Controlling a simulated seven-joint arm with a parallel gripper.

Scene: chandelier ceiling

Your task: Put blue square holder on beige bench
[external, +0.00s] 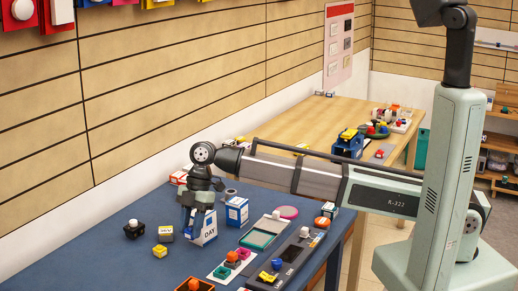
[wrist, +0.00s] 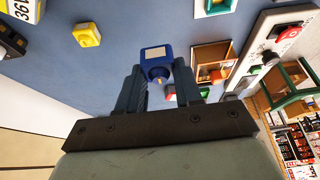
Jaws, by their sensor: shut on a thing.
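In the external view my gripper (external: 199,200) is over the blue table, close to a white and blue box marked DAY (external: 205,228). There the holder is hard to tell from the dark fingers. The beige bench (external: 270,117) stands beyond the blue table, along the slatted wall.
The blue table (external: 110,265) holds several small items: a yellow block (external: 160,251), a dark knobbed piece (external: 133,229), a green-rimmed tray (external: 258,239) and a grey strip (external: 290,259). The bench's right side holds a blue crate (external: 348,145) and a cluttered tray (external: 378,130); its left part looks clear.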

